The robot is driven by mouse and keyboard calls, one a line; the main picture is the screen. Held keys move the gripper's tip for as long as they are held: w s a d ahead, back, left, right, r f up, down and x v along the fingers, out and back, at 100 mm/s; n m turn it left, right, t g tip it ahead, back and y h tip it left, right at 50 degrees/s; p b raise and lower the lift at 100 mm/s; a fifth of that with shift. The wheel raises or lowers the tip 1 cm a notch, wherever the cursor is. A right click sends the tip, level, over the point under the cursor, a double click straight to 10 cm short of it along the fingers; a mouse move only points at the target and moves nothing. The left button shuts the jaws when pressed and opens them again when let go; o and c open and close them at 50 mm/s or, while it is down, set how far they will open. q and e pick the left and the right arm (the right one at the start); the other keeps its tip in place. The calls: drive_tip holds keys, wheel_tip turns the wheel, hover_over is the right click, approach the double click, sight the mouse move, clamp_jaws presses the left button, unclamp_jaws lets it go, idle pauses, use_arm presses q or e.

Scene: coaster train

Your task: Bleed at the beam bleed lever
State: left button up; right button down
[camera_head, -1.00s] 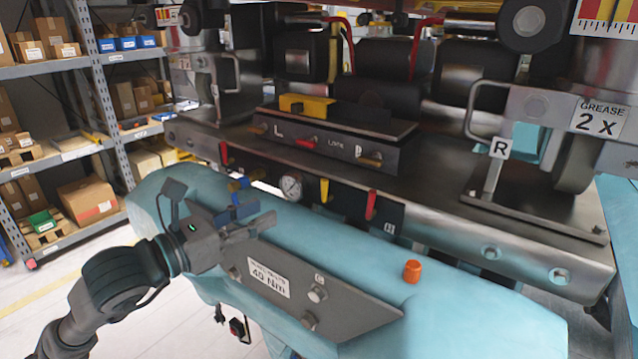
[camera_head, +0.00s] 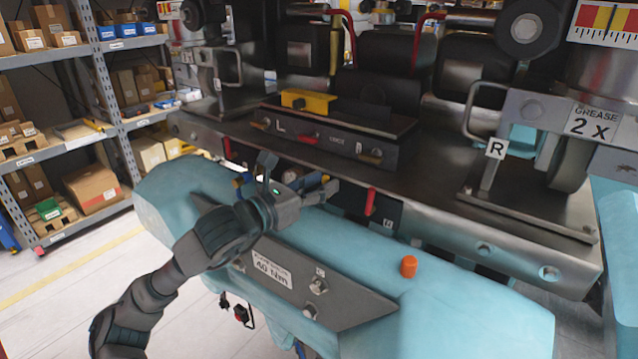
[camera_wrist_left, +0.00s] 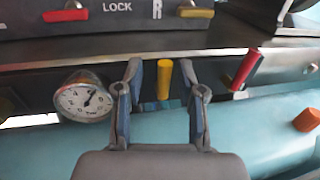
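A small yellow lever (camera_wrist_left: 164,80) hangs on the dark panel under the beam (camera_head: 500,225); which lever is the bleed lever cannot be read. In the left wrist view my left gripper (camera_wrist_left: 163,82) is open, with one finger on each side of the yellow lever. I cannot tell whether either finger touches it. In the head view my left gripper (camera_head: 326,188) reaches the panel and mostly covers this lever. A red lever (camera_wrist_left: 245,68) is to its right, also visible in the head view (camera_head: 370,201). My right gripper is out of view.
A round pressure gauge (camera_wrist_left: 84,99) sits just left of my left gripper. A light-blue rounded body (camera_head: 460,300) with an orange cap (camera_head: 408,267) lies below. A lock box (camera_head: 330,140) with red and brass handles is above. Shelves (camera_head: 80,140) stand at left.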

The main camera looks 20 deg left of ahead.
sight(345, 201)
use_arm(q)
drive_tip(key=shift+d+r, duration=0.1)
drive_tip(key=shift+d, duration=0.1)
clamp_jaws()
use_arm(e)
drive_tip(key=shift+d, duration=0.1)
